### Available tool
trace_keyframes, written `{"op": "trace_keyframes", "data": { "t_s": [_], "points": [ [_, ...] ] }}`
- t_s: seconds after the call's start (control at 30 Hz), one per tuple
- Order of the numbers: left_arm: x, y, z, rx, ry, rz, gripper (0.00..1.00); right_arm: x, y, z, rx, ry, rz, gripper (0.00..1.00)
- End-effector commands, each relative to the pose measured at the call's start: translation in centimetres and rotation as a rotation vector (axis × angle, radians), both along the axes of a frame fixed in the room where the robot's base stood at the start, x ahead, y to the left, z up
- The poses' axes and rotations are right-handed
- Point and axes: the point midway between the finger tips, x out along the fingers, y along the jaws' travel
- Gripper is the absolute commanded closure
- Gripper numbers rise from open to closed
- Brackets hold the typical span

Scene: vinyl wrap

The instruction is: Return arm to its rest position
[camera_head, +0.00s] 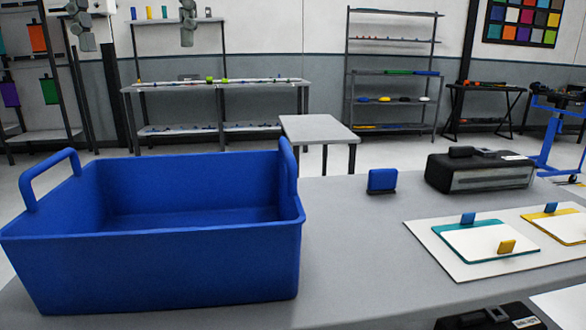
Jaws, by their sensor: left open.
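Most of my left arm is outside the picture.
The open blue bin, with raised handles, stands on the grey table (350,245). A small blue block (382,180), a black case (480,171) and a white board (440,250) with coloured panels and blocks are to the right. Shelves (393,70) stand behind.

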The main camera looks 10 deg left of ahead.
Motion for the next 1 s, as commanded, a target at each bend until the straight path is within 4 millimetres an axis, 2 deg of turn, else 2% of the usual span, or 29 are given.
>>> {"op": "trace_keyframes", "data": {
  "t_s": [0.17,0.43,0.7,0.8,1.0],
  "points": [
    [0.0,0.0,-2.4,-0.002,0.008,-0.004,0.00,0.0,0.0,0.0,0.000,0.000,0.000,0.60],
    [0.0,0.0,-7.4,-0.002,0.006,-0.002,0.00,0.0,0.0,0.0,0.000,0.000,0.000,0.60],
    [0.0,0.0,-10.9,-0.001,0.003,-0.001,0.00,0.0,0.0,0.0,0.000,0.000,0.000,0.60],
    [0.0,0.0,-11.8,-0.001,0.002,0.001,0.00,0.0,0.0,0.0,0.000,0.000,0.000,0.60],
    [0.0,0.0,-9.8,0.000,-0.003,0.001,0.00,0.0,0.0,0.0,0.000,0.000,0.000,0.60]
  ]
}}
